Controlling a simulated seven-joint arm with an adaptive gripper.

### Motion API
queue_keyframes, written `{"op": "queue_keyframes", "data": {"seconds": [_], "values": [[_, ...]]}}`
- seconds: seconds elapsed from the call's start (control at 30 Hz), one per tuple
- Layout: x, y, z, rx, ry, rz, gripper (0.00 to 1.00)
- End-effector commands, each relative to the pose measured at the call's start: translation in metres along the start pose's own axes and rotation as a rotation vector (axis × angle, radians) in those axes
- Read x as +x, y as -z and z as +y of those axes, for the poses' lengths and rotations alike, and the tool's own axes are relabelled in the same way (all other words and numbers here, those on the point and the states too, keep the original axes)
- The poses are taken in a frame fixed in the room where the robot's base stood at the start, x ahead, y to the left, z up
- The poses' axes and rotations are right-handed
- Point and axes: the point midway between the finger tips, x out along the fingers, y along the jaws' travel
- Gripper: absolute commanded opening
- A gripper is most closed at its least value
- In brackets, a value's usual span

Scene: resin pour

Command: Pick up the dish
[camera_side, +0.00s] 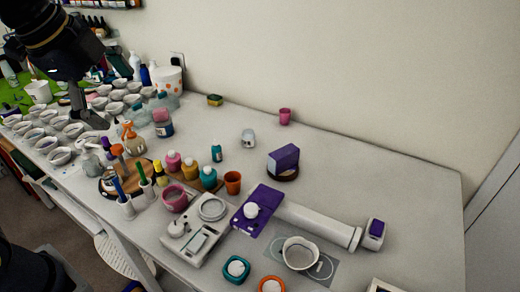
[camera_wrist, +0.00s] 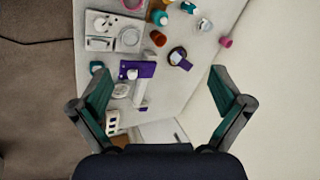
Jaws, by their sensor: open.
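A white round dish (camera_side: 300,254) sits upright on a grey mat at the front right of the table. A pale round shape that looks like it shows small in the wrist view (camera_wrist: 121,91). Many similar white dishes (camera_side: 60,156) stand in rows at the left, so I cannot tell which one is meant. My gripper (camera_side: 90,110) is at the upper left in the side view, above or beside those rows and far from the dish on the mat. In the wrist view its fingers (camera_wrist: 160,85) are wide apart with nothing between them.
Bottles and cups (camera_side: 208,178) crowd the middle. The table's back right (camera_side: 390,175) is clear. A wall runs behind.

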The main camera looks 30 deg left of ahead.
Motion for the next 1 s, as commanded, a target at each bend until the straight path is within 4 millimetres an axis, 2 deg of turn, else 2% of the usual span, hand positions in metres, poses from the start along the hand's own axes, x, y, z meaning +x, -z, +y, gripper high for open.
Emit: {"op": "queue_keyframes", "data": {"seconds": [0.03,0.1,0.17,0.23,0.3,0.37,0.4,0.5,0.6,0.7,0.87,1.0], "values": [[0.003,0.025,-0.013,0.182,-0.025,-0.004,1.0],[0.009,0.061,-0.026,0.447,-0.057,0.0,1.0],[0.018,0.097,-0.033,0.668,-0.088,0.015,1.0],[0.033,0.14,-0.034,0.905,-0.129,0.045,1.0],[0.051,0.183,-0.026,1.115,-0.171,0.089,1.0],[0.07,0.218,-0.014,1.263,-0.21,0.13,1.0],[0.082,0.239,-0.003,1.342,-0.235,0.16,1.0],[0.111,0.281,0.029,1.459,-0.299,0.223,1.0],[0.136,0.306,0.063,1.511,-0.36,0.267,1.0],[0.153,0.313,0.091,1.546,-0.419,0.285,1.0],[0.17,0.315,0.111,1.567,-0.442,0.288,1.0],[0.198,0.31,0.124,1.566,-0.444,0.286,1.0]]}}
